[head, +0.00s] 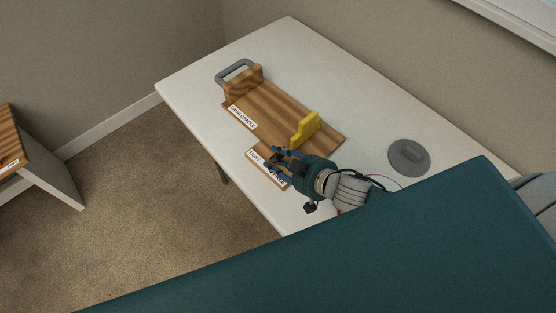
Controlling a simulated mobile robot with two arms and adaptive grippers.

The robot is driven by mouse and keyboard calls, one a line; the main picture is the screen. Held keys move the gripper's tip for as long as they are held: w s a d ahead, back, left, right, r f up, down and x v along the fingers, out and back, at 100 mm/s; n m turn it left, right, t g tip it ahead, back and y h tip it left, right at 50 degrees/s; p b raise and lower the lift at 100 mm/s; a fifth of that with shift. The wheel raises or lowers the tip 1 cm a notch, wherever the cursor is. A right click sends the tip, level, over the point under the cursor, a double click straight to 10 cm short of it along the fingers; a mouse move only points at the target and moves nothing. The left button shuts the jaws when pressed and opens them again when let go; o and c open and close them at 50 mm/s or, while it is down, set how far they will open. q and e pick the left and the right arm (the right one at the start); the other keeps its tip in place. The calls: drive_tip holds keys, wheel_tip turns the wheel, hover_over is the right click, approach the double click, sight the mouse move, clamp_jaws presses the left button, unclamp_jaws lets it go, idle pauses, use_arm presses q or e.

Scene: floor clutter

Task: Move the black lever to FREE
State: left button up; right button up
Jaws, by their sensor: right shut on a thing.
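My right gripper (277,163) is at the front edge of the white table, over a small wooden plate with white labels (256,158). Its blue fingers are shut on a small dark part that I take to be the black lever (276,156). The fingers hide most of the lever, so its exact angle cannot be told. The label at the plate's left end seems to read TIGHT. The label towards the right end is partly covered by the gripper and cannot be read surely. My left gripper is not in view.
A wooden cradle board (269,108) with a grey handle (234,71) and a yellow block (305,129) lies just behind the gripper. A grey disc (409,165) is at the right on the white table (190,88). A wooden-topped stand (50,178) is far left.

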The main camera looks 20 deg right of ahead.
drive_tip(key=shift+r, duration=0.1)
drive_tip(key=o, duration=0.9)
drive_tip(key=shift+o, duration=1.3)
drive_tip(key=v, duration=1.2)
drive_tip(key=shift+a, duration=0.1)
